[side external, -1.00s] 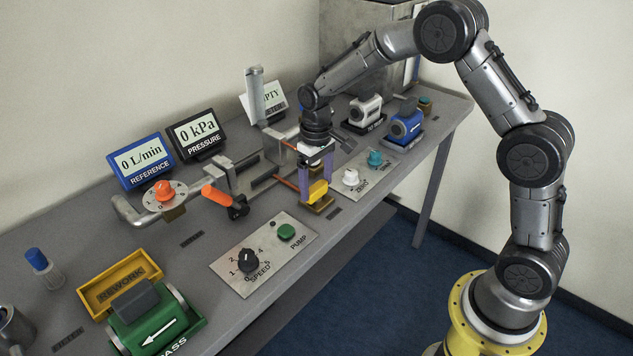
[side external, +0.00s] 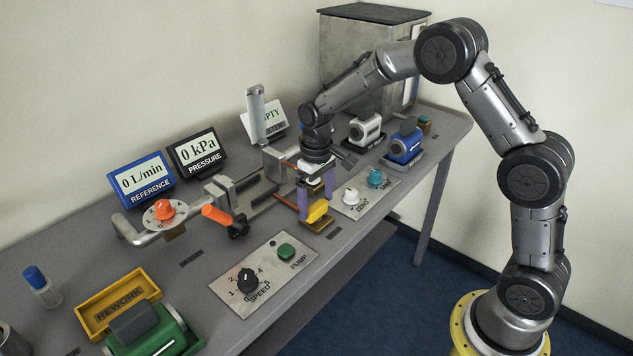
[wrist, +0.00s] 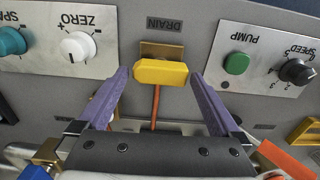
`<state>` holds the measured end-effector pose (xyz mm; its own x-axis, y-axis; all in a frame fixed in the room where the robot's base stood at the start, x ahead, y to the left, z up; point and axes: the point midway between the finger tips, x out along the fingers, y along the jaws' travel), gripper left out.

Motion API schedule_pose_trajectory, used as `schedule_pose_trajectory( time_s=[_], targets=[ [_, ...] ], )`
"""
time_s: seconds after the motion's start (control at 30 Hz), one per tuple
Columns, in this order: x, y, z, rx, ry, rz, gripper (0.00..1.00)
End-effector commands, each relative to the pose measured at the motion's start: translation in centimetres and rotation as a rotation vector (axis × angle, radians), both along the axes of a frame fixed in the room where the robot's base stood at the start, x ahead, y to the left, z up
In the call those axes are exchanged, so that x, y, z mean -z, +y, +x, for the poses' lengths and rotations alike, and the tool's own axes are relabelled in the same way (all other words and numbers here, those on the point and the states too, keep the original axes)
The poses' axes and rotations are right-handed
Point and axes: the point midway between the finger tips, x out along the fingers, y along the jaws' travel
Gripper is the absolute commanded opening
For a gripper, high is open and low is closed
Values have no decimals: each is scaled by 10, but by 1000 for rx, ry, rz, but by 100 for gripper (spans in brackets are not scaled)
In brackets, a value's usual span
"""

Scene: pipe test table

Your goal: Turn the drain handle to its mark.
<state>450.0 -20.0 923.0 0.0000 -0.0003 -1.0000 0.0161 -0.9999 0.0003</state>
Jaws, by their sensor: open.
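The drain handle is a yellow block (side external: 317,210) on a brass base at the table's front edge. In the wrist view the yellow handle (wrist: 161,73) lies crosswise in front of the brass base (wrist: 161,50), below the DRAIN label (wrist: 164,25). My gripper (side external: 317,205) is open with its purple fingers down around the handle, one at each end. In the wrist view my gripper (wrist: 160,76) has its fingertips very close to the handle's ends; I cannot tell whether they touch. I cannot make out the handle's mark.
The pump and speed panel (side external: 226,290) is to the left of the handle, and the zero panel (side external: 362,208) to the right. An orange-handled lever (side external: 217,215) stands behind to the left. An orange rod (wrist: 155,105) runs from the handle under my gripper.

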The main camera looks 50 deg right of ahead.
Motion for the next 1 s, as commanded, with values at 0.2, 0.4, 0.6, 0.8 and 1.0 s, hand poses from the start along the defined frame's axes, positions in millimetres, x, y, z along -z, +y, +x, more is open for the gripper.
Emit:
schedule_pose_trajectory(
  time_s=[0.2,0.4,0.6,0.8,1.0],
  targets=[
    [-37,0,2,0,-8,0,100],
    [-82,0,1,0,-8,-1,100],
    [-116,0,1,-1,-6,-1,100],
    [-132,0,1,-1,-4,-1,100],
    [-135,0,0,-1,-3,-1,100]
  ],
)
